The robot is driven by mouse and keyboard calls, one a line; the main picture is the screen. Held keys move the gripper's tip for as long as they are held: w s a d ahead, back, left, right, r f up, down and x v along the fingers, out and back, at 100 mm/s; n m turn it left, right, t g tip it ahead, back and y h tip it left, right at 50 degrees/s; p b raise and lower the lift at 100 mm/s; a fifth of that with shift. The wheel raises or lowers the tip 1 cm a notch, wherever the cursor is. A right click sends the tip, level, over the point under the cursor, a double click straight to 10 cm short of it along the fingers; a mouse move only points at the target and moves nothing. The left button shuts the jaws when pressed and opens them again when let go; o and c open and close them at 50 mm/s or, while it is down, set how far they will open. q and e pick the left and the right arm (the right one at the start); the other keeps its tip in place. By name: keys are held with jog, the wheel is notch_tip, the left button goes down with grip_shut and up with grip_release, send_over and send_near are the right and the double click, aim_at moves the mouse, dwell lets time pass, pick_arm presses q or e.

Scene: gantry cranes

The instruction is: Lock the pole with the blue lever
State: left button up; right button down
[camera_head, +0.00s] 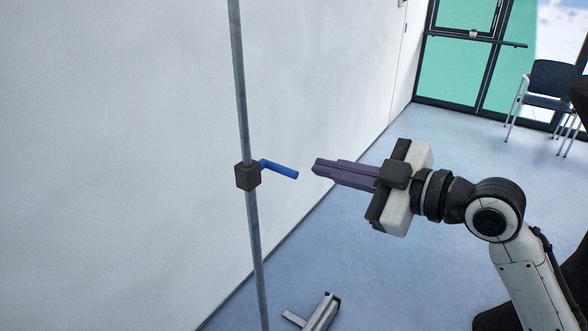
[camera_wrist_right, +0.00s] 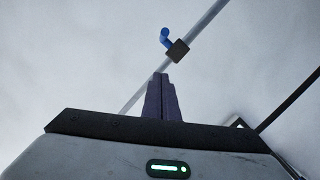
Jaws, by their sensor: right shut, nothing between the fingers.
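A thin grey pole (camera_head: 240,95) stands upright at the left of the head view, in front of a white wall. A dark block (camera_head: 248,176) sits around it at mid-height. The blue lever (camera_head: 280,169) sticks out of the block to the right and slopes slightly down. My right gripper (camera_head: 316,168) is shut and empty, a short gap to the right of the lever's tip. In the right wrist view the blue lever (camera_wrist_right: 165,38), the dark block (camera_wrist_right: 177,51) and the pole (camera_wrist_right: 205,20) show beyond my shut fingers (camera_wrist_right: 162,80). My left gripper is not in view.
A white wall (camera_head: 120,160) runs behind the pole. A grey metal foot piece (camera_head: 320,313) lies on the blue floor near the bottom. A dark chair (camera_head: 550,85) and a glass door (camera_head: 460,60) are far off at upper right. The floor between is clear.

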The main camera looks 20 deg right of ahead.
jog(key=w+a+f+p, duration=0.1)
jog(key=w+a+f, duration=0.2)
jog(key=w, duration=0.6)
notch_tip(320, 180, down, 2)
jog(key=shift+w+f, duration=0.1)
jog(key=shift+w, duration=0.3)
